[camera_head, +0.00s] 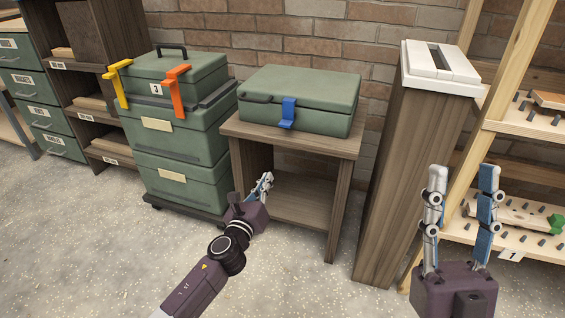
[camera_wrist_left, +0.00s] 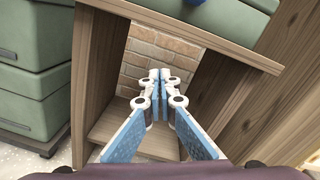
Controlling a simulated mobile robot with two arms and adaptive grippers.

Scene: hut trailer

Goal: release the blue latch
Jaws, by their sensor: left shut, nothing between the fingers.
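The blue latch (camera_head: 288,112) is on the front of a green case (camera_head: 322,92), which lies closed on a small wooden stand (camera_head: 346,146). My left gripper (camera_head: 265,182) is shut and empty, below the latch and in front of the stand's open compartment. Its fingers (camera_wrist_left: 159,76) point into that compartment in the left wrist view, apart from the latch. My right gripper (camera_head: 463,172) is open and empty at the right, with its fingers upright and well apart.
Stacked green boxes (camera_head: 178,150) with a yellow latch (camera_head: 117,84) and an orange latch (camera_head: 177,90) stand left of the stand. A tall wooden bin with a white slotted top (camera_head: 440,64) stands to its right. Pegged shelves (camera_head: 520,125) are further right. Floor in front is clear.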

